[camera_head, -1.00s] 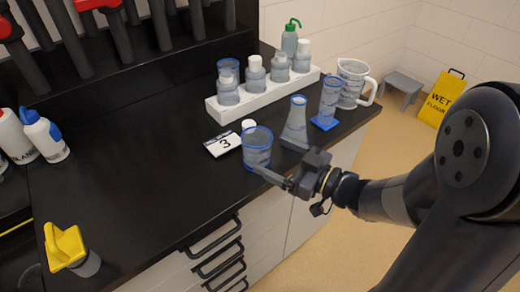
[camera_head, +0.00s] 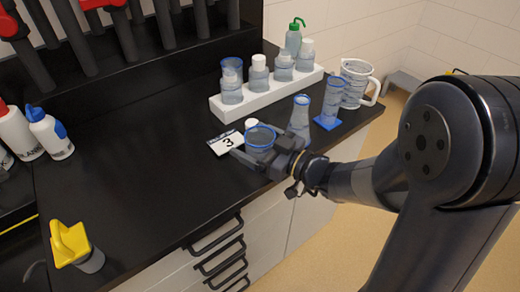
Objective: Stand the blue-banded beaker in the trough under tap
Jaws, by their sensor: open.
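A clear beaker with a blue rim (camera_head: 261,134) stands on the black bench near its front edge. My gripper (camera_head: 257,153) is open at this beaker, with one finger in front of its lower part. The other finger is not clearly visible, and I cannot tell whether either touches the glass. Another blue-rimmed vessel (camera_head: 232,64) stands behind the white rack. Red-handled taps (camera_head: 97,5) with dark pipes are at the upper left. I cannot clearly make out the trough beneath them.
A white rack (camera_head: 265,96) holds several bottles. A flask (camera_head: 300,115), a blue-based cylinder (camera_head: 331,100) and a white-handled jug (camera_head: 358,84) stand right. A yellow-topped item (camera_head: 70,243) stands at front left. The bench between is clear.

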